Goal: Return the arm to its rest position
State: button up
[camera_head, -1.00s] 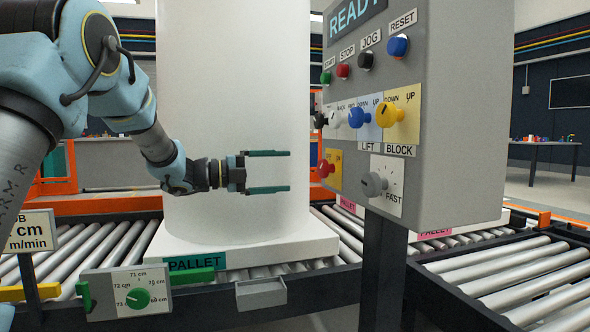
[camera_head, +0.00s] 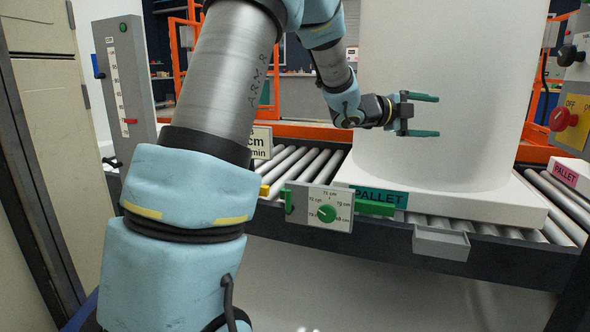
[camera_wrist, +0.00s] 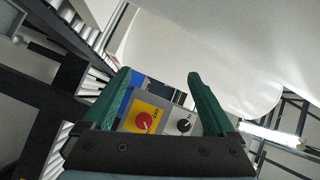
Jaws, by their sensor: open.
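My gripper (camera_head: 423,115) is open and empty, its two green fingers pointing right in the head view. It is in front of the large white tank (camera_head: 450,70), with no contact that I can make out. My arm reaches up from the lower left and bends over toward the tank. In the wrist view the open fingers (camera_wrist: 160,100) frame a panel with a red knob (camera_wrist: 144,121) on yellow and a black knob (camera_wrist: 184,125), both some way beyond the fingertips. The tank's pale curved side fills the upper right there.
The tank stands on a white pallet (camera_head: 480,208) on a roller conveyor (camera_head: 295,165). A dial plate (camera_head: 318,207) and a grey tray (camera_head: 441,243) are at its front edge. A grey post with a scale (camera_head: 124,85) stands left. A control box (camera_head: 572,110) is at the right edge.

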jog(key=w+a+f+n+t+y, duration=0.2)
jog(key=w+a+n, duration=0.15)
jog(key=a, duration=0.25)
jog(key=w+a+f+n+t+y, duration=0.2)
jog(key=a+f+n+t+y, duration=0.1)
jog(key=a+n, duration=0.2)
jog(key=s+a+f+n+y, duration=0.1)
jog(key=a+f+n+y, duration=0.3)
jog(key=a, duration=0.4)
jog(key=s+a+f+n+y, duration=0.1)
jog(key=a+f+n+y, duration=0.3)
jog(key=a, duration=0.4)
jog(key=s+a+f+n+g+y, duration=0.1)
jog(key=s+a+f+n+g, duration=0.15)
jog(key=s+a+n, duration=0.35)
jog(key=s+a+f+n+g+y, duration=0.1)
jog(key=s+a+f+n+g, duration=0.2)
jog(key=s, duration=0.5)
jog(key=s+a+f+n+g+y, duration=0.1)
jog(key=s+a+f+n+g, duration=0.1)
jog(key=s+a+f, duration=0.4)
notch_tip(320, 180, up, 36)
jog(key=s+d+p, duration=0.1)
jog(key=p, duration=3.3)
jog(key=shift+s+r+n, duration=0.15)
jog(key=shift+s+n, duration=0.2)
